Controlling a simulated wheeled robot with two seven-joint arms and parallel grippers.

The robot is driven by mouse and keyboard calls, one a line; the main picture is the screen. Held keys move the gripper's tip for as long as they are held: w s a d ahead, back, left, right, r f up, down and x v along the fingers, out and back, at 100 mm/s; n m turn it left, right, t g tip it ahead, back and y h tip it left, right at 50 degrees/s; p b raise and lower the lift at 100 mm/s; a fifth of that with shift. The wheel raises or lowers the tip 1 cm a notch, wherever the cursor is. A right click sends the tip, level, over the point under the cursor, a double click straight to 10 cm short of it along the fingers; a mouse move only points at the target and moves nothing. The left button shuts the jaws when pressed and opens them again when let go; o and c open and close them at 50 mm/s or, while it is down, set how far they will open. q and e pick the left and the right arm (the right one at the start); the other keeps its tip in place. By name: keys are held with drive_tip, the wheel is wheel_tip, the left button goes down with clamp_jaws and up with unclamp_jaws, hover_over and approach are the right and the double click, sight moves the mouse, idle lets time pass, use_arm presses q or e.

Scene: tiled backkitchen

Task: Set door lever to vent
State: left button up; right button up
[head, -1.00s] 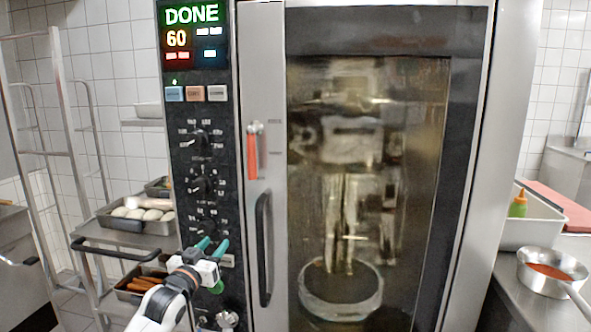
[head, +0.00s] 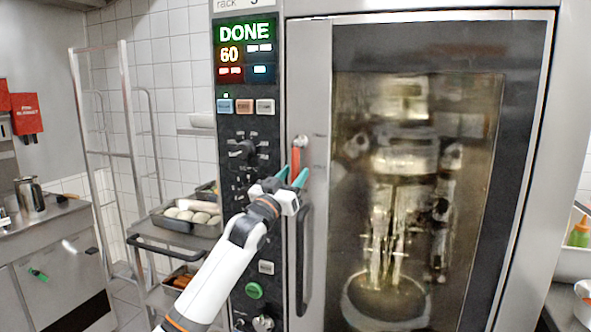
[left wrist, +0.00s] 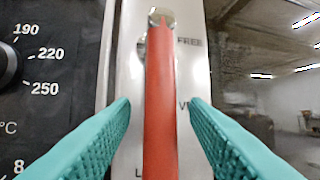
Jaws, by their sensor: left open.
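The red door lever (head: 296,160) hangs straight down from its round pivot on the oven door's steel frame. In the left wrist view the lever (left wrist: 160,100) runs down between the fingers, with the label FREE beside the pivot, a partly hidden label starting with V lower right, and an L at the bottom. My left gripper (head: 291,178) is open at the lever's lower end. In the left wrist view its teal fingers (left wrist: 160,112) stand on either side of the lever, with gaps to both. My right gripper is not in view.
The oven's control panel (head: 250,150) with knobs and a DONE display is just left of the lever. The dark vertical door handle (head: 304,260) is below the gripper. A rack with trays (head: 185,222) stands at the left.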

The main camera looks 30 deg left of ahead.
use_arm(q)
drive_tip(key=shift+x, duration=0.75)
drive_tip(key=shift+c, duration=0.5)
clamp_jaws()
